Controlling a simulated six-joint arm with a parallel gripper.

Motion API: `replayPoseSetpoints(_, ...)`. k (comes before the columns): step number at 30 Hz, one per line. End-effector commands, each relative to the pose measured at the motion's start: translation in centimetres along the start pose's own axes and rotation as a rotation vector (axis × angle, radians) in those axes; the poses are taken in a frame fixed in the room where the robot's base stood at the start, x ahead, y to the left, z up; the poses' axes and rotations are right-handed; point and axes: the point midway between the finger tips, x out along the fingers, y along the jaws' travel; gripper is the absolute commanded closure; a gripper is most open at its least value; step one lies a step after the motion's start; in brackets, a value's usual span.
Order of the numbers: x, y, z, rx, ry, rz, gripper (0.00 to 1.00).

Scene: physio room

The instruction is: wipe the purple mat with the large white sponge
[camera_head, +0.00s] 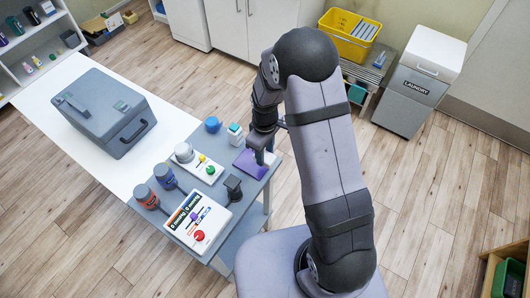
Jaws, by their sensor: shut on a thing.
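The purple mat (247,166) lies flat on the grey table, near its right edge. My gripper (262,153) points down over the right part of the mat and is shut. A small pale patch of the white sponge (270,159) shows at the fingertips, low at the mat's right side. My fingers and arm hide most of the sponge. I cannot tell from this view whether the sponge touches the mat.
The table (247,208) also holds a blue ball (212,125), a white-and-teal box (235,134), a dark stand (233,187), a white control panel (199,222) and two bottles left of the mat. A grey case (107,112) stands on the white surface farther left.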

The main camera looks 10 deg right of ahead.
Motion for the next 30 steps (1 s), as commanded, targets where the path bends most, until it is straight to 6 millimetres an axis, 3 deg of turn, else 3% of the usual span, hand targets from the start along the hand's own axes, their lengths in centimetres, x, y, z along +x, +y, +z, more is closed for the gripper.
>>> replayPoseSetpoints(8, -0.2, 0.0, 0.0, 0.000, 0.000, 0.000, 0.84)
replayPoseSetpoints(21, -3.0, 0.0, 0.0, 0.000, 0.000, 0.000, 0.84)
replayPoseSetpoints(30, -3.0, 0.0, 0.0, 0.000, 0.000, 0.000, 0.84)
